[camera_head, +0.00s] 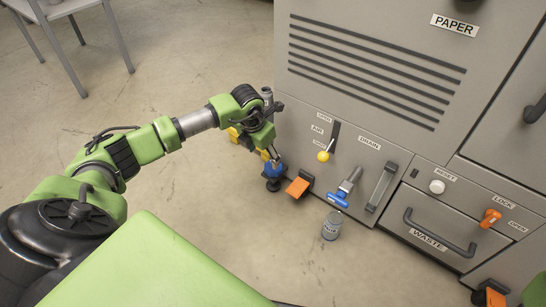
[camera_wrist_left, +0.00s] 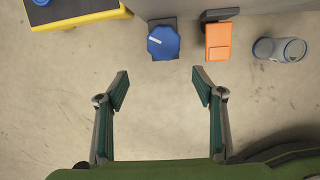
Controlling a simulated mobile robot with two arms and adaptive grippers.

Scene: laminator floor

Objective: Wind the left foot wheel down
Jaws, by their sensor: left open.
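The left foot wheel (camera_head: 274,169) is a blue knob on a black foot at the machine's lower left corner. It also shows in the left wrist view (camera_wrist_left: 163,43), with a white mark on its top. My left gripper (camera_head: 269,154) is at the wheel in the head view and partly overlaps it. In the left wrist view my left gripper (camera_wrist_left: 161,84) has its two fingers spread wide with bare floor between them. The wheel lies beyond the fingertips, roughly centred between them, and they appear apart from it. My right gripper is in neither view.
An orange pedal (camera_head: 298,187) sits just right of the wheel. A grey can (camera_head: 331,226) stands on the floor below the blue-handled drain valve (camera_head: 339,200). A yellow-edged dark box (camera_wrist_left: 75,14) is left of the wheel.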

